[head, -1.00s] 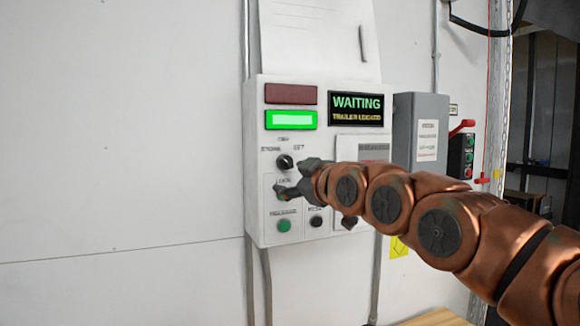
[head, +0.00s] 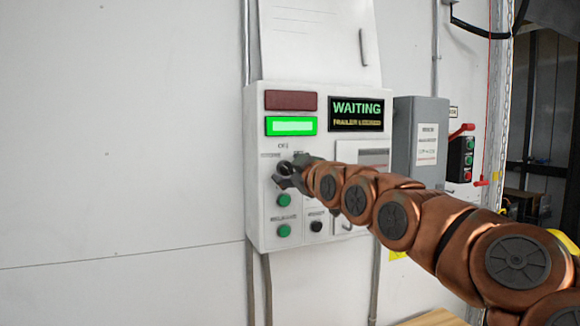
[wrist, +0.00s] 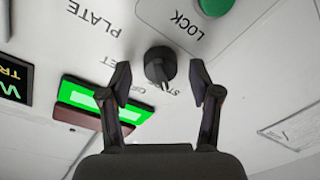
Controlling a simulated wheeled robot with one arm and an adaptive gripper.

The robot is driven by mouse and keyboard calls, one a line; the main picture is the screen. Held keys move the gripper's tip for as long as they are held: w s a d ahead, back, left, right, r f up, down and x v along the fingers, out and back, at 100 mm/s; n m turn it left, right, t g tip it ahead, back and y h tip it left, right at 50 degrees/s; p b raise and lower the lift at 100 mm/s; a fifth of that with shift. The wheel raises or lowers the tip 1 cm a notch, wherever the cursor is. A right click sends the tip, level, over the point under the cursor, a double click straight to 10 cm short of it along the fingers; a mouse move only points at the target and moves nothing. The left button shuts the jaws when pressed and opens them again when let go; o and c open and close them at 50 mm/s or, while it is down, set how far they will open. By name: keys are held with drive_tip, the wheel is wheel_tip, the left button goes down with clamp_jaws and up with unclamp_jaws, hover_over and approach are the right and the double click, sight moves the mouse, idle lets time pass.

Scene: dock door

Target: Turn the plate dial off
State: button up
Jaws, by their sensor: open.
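The plate dial (wrist: 159,66) is a black round knob on the light control box (head: 255,215). In the wrist view, which is upside down, it lies between my fingertips, with the word PLATE printed near it. My gripper (wrist: 160,80) is open, one finger on each side of the dial, with gaps showing; I cannot tell how deep the tips reach. In the head view my gripper (head: 284,174) is at the box face and largely covers the dial. The dial's pointer direction is not clear.
A green lock button (wrist: 215,4) sits close to the dial. Above are a lit green lamp (head: 291,126), a dark red lamp (head: 291,100) and a display reading WAITING (head: 356,110). A grey box (head: 421,140) stands to the right. The wall at left is clear.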

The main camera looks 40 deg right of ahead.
drive_tip(key=shift+w, duration=0.15)
drive_tip(key=shift+c, duration=0.2)
drive_tip(key=c, duration=1.1)
drive_tip(key=shift+f, duration=0.1)
